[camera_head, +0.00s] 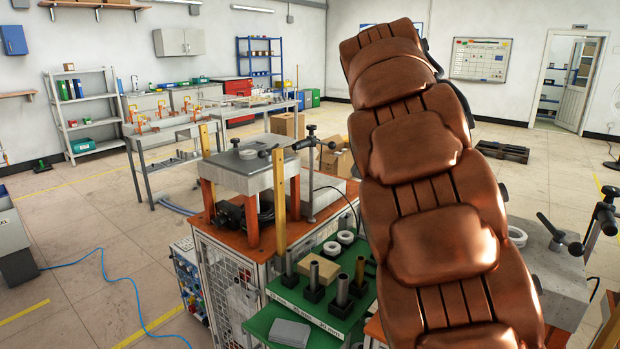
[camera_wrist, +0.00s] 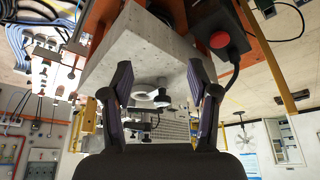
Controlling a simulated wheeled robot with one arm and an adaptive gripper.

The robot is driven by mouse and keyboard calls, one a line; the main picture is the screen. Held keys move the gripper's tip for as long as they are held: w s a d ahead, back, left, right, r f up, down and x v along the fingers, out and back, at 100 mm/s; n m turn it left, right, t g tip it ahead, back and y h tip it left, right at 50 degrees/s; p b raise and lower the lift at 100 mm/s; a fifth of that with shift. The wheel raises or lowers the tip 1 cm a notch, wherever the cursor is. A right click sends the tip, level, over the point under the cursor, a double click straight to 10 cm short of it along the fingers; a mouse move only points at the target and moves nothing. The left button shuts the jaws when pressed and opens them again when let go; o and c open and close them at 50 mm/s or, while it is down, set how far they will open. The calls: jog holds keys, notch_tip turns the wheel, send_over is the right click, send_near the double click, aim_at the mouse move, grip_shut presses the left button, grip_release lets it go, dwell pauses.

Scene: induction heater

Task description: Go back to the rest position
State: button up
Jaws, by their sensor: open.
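My gripper (camera_wrist: 160,85) shows in the wrist view with its two dark fingers spread apart and nothing between them. A grey concrete-like block (camera_wrist: 135,45) fills the view behind the fingers, with a pale ring (camera_wrist: 150,97) beyond them. I cannot tell the distance to either. In the head view my brown padded arm rises through the right half of the picture. My gripper cannot be made out there.
In the head view, a bench with a grey block (camera_head: 250,170) on orange legs stands left of my arm. A green tray (camera_head: 318,322) holds dark cylinders on square bases. A clamp stand (camera_head: 311,175) rises nearby. Open floor (camera_head: 90,240) lies left, with a blue hose.

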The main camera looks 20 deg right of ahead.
jog(key=s+a+f+n+y+p, duration=0.1)
jog(key=s+a+f+n+p, duration=0.1)
jog(key=s+a+f+n, duration=0.4)
jog(key=s+a+f+n+y+p, duration=0.1)
jog(key=s+a+f+n+y, duration=0.1)
jog(key=s+a+f+n, duration=0.4)
jog(key=s+a+f+n+g+y+p, duration=0.1)
jog(key=s+a+f+n, duration=0.5)
jog(key=s, duration=0.8)
jog(key=shift+a+n+p, duration=0.8)
jog(key=shift+a+n, duration=0.1)
jog(key=shift+n, duration=0.2)
jog(key=shift+f, duration=0.1)
